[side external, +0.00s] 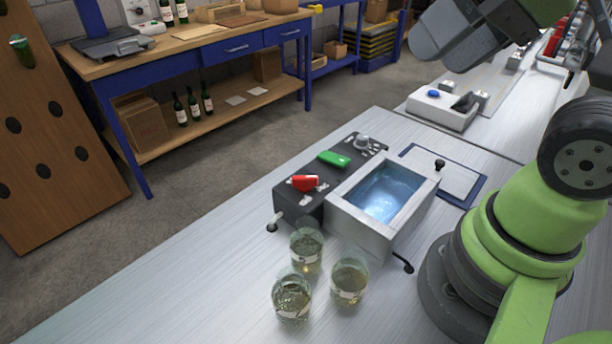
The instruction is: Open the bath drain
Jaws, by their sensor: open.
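The bath (352,222) is a square metal tank on the bench, with bluish, glowing water (385,192) inside. A black-tipped lever (404,263) sticks out low at its near right corner. A black knob (440,165) stands at its far right corner. A dark control box (300,201) adjoins its left side, with a red handle (305,183), a green handle (334,158) and a metal knob (362,142) on top. I cannot tell which one works the drain. Parts of my arm show at the upper right, well away from the bath; my gripper's fingers are not visible.
Several glasses (349,282) of pale liquid stand close in front of the bath. The bench's front left is clear.

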